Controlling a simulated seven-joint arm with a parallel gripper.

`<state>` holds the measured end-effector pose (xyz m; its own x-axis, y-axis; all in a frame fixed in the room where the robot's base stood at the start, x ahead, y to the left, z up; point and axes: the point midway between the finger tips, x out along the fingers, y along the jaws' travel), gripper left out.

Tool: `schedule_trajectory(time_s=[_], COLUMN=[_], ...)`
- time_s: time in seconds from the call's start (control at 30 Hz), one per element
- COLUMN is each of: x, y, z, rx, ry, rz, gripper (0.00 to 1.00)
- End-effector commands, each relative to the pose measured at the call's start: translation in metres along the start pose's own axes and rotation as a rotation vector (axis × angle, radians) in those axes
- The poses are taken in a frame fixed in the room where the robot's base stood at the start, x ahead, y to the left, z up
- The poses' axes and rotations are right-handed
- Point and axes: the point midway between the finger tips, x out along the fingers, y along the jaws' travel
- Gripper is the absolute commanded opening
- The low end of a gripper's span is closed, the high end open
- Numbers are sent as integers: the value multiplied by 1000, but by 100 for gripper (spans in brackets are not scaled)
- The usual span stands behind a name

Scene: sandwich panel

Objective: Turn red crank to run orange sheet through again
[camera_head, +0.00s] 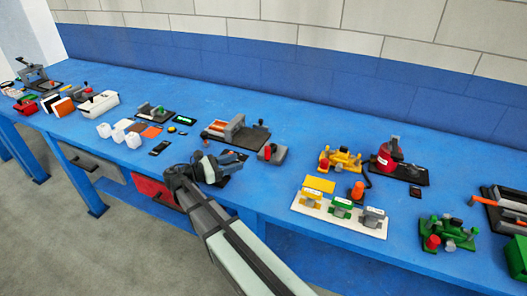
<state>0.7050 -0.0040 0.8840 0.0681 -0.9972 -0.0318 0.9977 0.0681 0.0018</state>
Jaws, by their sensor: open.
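My gripper (226,161) is open over the front part of the blue bench, at the end of my arm reaching up from the bottom. Its fingers are small and dark here. Just beyond it stands a dark-based machine (250,138) with a grey upright block and an orange-red flat piece (216,127) at its left end, possibly the orange sheet. A grey block with a small red part (267,152) stands at its front right, apart from my gripper. I cannot tell whether that red part is the crank. Another flat orange piece (152,132) lies farther left.
The blue bench (300,115) runs across the view. White cups (119,134) stand at left. A white board (326,215) with yellow, green and grey blocks, a red rounded device (385,157) and a green device (450,236) stand at right. The bench's back strip is mostly clear.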

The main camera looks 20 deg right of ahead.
Motion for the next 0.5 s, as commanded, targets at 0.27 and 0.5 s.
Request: schedule_trajectory(time_s=[0.27,0.5], x=[12,48], y=[-2,-1], z=[8,9], rx=[-2,-2], ry=[-32,-32], rz=[34,32], gripper=[48,48])
